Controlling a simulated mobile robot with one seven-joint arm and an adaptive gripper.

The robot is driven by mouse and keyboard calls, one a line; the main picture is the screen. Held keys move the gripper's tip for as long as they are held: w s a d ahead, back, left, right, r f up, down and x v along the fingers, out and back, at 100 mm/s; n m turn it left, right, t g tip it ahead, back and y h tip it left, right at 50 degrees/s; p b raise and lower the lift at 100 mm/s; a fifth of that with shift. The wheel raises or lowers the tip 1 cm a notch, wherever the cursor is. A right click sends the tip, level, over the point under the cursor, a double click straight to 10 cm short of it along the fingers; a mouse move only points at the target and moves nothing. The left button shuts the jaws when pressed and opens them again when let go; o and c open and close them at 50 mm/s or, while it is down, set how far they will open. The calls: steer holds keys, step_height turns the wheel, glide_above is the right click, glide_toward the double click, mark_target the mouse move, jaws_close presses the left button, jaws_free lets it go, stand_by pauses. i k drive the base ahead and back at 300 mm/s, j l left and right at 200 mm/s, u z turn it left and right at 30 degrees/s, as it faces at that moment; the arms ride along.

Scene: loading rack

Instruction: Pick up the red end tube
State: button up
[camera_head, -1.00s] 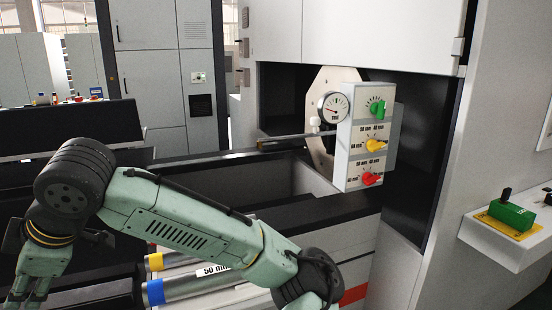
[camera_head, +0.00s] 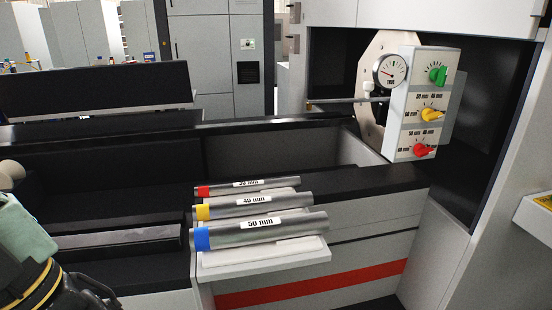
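The red end tube (camera_head: 270,182) is a grey metal tube with a red band at its left end and a white label. It lies at the back of a row of tubes on a white pull-out tray (camera_head: 270,259). Its label is partly hidden by the tube in front. Part of my arm shows at the bottom left, with a dark part (camera_head: 88,292) beside it that may be my gripper, cut off by the frame edge. It is apart from the tubes, and its fingers cannot be made out.
The yellow end tube (camera_head: 255,205) and the larger blue end tube (camera_head: 262,229) lie close in front of the red one. Behind the tray is a dark open bin. A panel (camera_head: 411,110) with a gauge and coloured knobs stands at the right.

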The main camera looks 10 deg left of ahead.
mark_target(256, 185)
steer(key=l+u, duration=0.1)
steer(key=u, duration=0.25)
steer(key=l+u, duration=0.15)
steer(key=u, duration=0.15)
steer(key=i+l+u, duration=0.15)
steer(key=u, duration=0.35)
steer(key=i, duration=0.95)
